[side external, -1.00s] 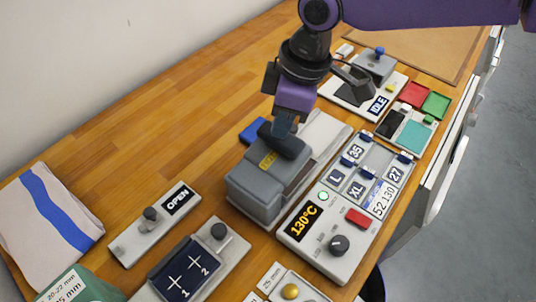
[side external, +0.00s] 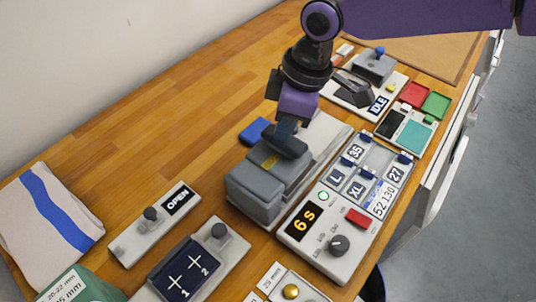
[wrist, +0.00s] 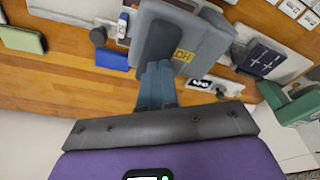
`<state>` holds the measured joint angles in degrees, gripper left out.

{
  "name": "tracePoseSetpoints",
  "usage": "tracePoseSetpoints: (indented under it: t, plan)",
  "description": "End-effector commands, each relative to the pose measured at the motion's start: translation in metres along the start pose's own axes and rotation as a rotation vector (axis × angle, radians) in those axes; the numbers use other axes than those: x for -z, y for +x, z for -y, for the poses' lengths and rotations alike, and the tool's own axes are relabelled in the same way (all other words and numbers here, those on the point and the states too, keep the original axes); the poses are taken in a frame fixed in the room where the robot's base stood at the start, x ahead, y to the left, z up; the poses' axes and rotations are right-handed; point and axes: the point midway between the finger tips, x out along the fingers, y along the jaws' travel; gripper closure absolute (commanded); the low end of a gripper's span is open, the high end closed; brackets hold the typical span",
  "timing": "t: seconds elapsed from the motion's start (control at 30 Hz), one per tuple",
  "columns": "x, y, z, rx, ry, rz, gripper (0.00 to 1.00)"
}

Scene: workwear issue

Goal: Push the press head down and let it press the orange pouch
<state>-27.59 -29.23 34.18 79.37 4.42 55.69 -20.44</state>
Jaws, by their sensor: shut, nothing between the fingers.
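The grey press head (side external: 254,192) sits low on its pale base in the middle of the bench, and it also shows in the wrist view (wrist: 207,38). In the wrist view my blue-grey fingers (wrist: 157,84) are together at the bar. The press display (side external: 304,220) reads "6 s". No orange pouch shows; the space beneath the head is hidden.
A control panel (side external: 335,262) with a knob and red button adjoins the press. A blue block (side external: 255,131) lies behind it. An "OPEN" slider unit (side external: 152,222) and a dark numbered pad stand at left front. Bare wood lies at back left.

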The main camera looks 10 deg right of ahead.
Motion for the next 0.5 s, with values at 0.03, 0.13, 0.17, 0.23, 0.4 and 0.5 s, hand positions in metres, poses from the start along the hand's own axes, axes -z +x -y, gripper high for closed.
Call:
tracePoseSetpoints:
  t: [0.03, 0.13, 0.17, 0.23, 0.4, 0.5]
  plan:
    - [0.0, 0.0, -0.001, -0.001, 0.001, 0.0, 1.0]
    - [0.0, -0.001, -0.001, -0.001, 0.002, -0.001, 1.0]
    - [0.0, -0.002, -0.001, -0.001, 0.002, -0.001, 1.0]
    - [0.001, -0.005, -0.001, -0.002, 0.002, -0.001, 1.0]
    - [0.003, -0.016, -0.002, -0.002, 0.002, -0.002, 1.0]
    - [0.004, -0.022, -0.002, -0.003, 0.002, -0.003, 1.0]
